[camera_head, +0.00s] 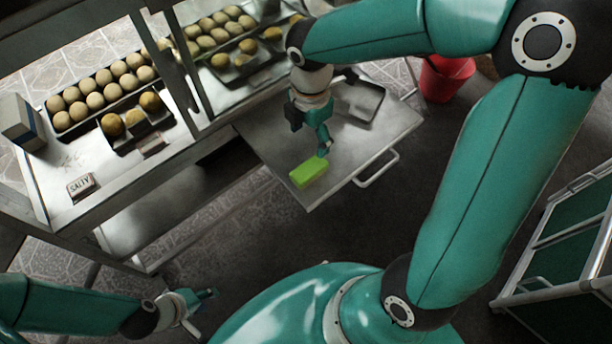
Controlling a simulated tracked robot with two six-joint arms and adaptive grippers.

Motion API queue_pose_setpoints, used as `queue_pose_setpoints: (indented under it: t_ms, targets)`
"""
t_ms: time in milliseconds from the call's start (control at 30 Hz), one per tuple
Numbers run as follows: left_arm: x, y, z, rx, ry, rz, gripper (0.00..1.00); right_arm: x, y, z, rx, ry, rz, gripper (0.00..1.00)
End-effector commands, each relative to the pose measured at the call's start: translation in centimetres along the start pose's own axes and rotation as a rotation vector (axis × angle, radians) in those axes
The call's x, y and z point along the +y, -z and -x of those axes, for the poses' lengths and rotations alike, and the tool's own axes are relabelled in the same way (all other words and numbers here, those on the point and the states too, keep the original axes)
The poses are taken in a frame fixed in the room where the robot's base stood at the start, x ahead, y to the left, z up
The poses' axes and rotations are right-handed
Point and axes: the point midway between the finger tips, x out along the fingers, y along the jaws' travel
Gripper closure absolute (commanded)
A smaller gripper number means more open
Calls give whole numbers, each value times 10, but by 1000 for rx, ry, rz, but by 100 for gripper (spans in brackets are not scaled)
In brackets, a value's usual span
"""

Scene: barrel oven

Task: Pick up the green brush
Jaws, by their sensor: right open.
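The green brush (308,172) is a bright green block lying on the metal shelf (268,133) near its front corner. My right gripper (325,146) is just above and behind the brush, pointing down at it. It is open, and the brush lies just in front of its fingertips; I cannot tell whether they touch. My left gripper (203,311) is low at the bottom left, over the floor, far from the brush. Its fingers are spread apart and nothing shows between them.
A metal tray (372,101) lies on the shelf behind my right gripper. The shelf has a front handle (377,170). Trays of round buns (103,93) stand on the counter at left. A red bucket (445,78) is at the back right, and a green rack (560,262) at the right.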

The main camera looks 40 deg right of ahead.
Motion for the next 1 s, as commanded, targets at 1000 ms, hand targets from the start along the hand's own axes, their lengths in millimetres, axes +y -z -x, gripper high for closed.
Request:
queue_pose_setpoints:
  t_ms: [1000]
  targets:
    - [-12, 0, -34, 0, 0, 0, 60, -3, 2, -135, 3, 1, -2, 25]
